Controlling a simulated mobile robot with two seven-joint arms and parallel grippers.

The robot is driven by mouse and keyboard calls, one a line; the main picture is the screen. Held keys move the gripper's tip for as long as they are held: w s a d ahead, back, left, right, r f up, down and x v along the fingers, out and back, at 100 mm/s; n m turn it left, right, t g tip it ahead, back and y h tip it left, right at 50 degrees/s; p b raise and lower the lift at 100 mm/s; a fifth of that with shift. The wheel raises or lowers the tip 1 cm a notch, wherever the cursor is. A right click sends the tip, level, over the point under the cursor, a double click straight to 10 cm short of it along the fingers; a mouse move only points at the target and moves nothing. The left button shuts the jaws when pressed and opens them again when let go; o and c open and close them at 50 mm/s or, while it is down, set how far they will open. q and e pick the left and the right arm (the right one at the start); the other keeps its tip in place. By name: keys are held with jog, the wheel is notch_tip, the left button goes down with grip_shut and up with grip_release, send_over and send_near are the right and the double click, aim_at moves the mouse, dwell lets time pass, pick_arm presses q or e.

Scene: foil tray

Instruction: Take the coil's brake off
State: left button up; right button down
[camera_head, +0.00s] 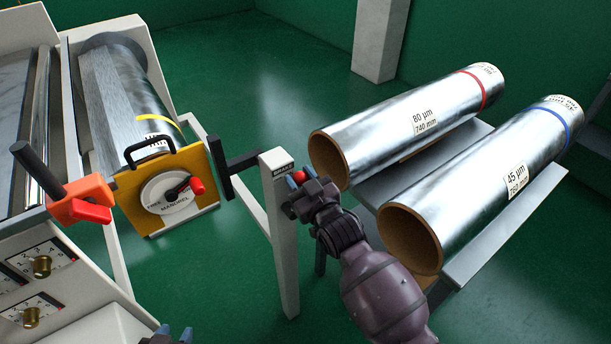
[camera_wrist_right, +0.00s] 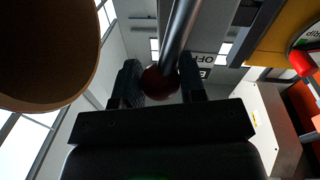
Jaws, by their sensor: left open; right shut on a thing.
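The coil (camera_head: 125,95) of shiny foil lies at the upper left, behind a yellow panel (camera_head: 140,215) with a dial and red pointer. The brake stand (camera_head: 283,215) is a pale post with a small label. A dark brake pad (camera_head: 220,168) on an arm points from it towards the panel; I cannot tell whether it touches. My right gripper (camera_head: 300,178) is shut on the red ball knob (camera_head: 299,177) of the brake lever. The right wrist view shows the knob (camera_wrist_right: 160,84) between the fingers, on a metal rod (camera_wrist_right: 181,28). My left gripper (camera_head: 173,332) is open and empty at the bottom edge, mostly out of frame.
Two foil rolls, one red-banded (camera_head: 410,122) and one blue-banded (camera_head: 490,180), lie on a rack right of my right arm. An orange clamp with a black handle (camera_head: 78,200) and a panel with brass knobs (camera_head: 35,268) stand at left. Green floor lies between.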

aim_at(273, 180)
jog(key=s+a+n, duration=0.1)
jog(key=n, duration=0.1)
jog(key=s+a+n, duration=0.1)
jog(key=a+n, duration=0.1)
jog(key=s+a+n+p, duration=0.1)
jog(key=n, duration=0.1)
jog(key=shift+s+a+y, duration=0.1)
jog(key=shift+a+y, duration=0.15)
jog(key=shift+y, duration=0.15)
jog(key=shift+s+a+f+n, duration=0.3)
jog(key=shift+s+a+n, duration=0.15)
jog(key=shift+n, duration=0.35)
pick_arm(q)
jog(key=shift+a+r+b, duration=0.3)
jog(key=shift+r+b, duration=0.15)
jog(key=shift+r, duration=0.1)
pick_arm(e)
jog(key=a+n, duration=0.1)
jog(key=s+f+n, duration=0.1)
jog(key=shift+a+n+y, duration=0.35)
jog(key=shift+n+y, duration=0.05)
pick_arm(q)
jog(key=shift+s+f, duration=0.1)
pick_arm(e)
jog(key=shift+f, duration=0.1)
jog(key=c, duration=0.7)
grip_release()
pick_arm(q)
jog(key=shift+w, duration=0.2)
